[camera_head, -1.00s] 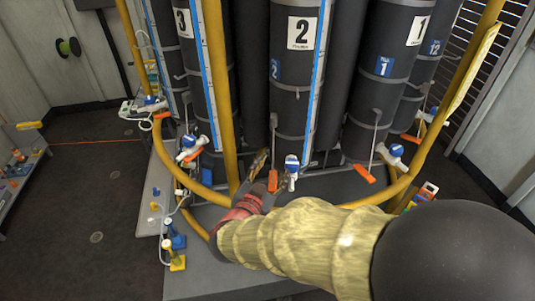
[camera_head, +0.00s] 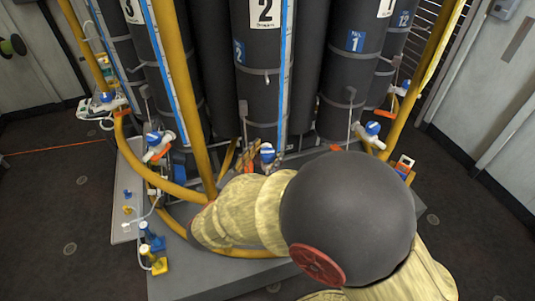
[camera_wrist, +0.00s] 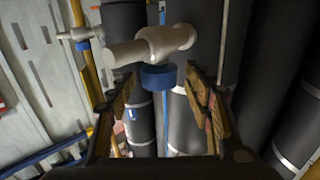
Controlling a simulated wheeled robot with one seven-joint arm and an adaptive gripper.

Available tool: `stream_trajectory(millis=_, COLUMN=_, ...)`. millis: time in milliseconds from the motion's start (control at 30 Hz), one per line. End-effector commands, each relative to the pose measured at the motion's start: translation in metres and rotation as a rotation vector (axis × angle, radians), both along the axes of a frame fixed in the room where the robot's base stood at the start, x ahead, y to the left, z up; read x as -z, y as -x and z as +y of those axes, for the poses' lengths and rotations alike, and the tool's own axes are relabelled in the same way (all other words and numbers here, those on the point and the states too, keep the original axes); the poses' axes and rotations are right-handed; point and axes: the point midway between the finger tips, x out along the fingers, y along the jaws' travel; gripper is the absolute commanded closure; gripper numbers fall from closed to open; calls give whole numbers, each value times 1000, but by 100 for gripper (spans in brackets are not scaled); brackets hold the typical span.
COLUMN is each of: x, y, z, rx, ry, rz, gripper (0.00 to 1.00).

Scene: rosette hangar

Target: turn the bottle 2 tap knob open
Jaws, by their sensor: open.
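Bottle 2 (camera_head: 262,88) is a tall black cylinder with a white "2" label at the centre of the head view. Its tap (camera_head: 267,155) has a blue and white knob low at the bottle's front. In the wrist view a pale metal tap body (camera_wrist: 150,46) with a blue knob (camera_wrist: 162,77) lies ahead. My gripper (camera_wrist: 158,80) is open, with one finger left and one right of the blue knob. I cannot tell whether either finger touches it. In the head view my own arm hides most of my gripper.
Yellow rails (camera_head: 185,95) curve around the bottles, close to my arm. Similar blue-knobbed taps stand at bottle 1 (camera_head: 372,128) and at the left (camera_head: 154,138). Yellow and blue fittings (camera_head: 154,258) sit on the platform's left side. The dark floor beyond is clear.

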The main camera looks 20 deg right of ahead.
Motion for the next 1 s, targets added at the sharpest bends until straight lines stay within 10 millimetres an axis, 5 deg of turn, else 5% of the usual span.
stream_trajectory(millis=433, x=-1, y=-7, z=-8, rx=-1, ry=-1, rz=-1, gripper=49)
stream_trajectory(millis=1000, x=0, y=-7, z=-8, rx=-1, ry=0, rz=0, gripper=81)
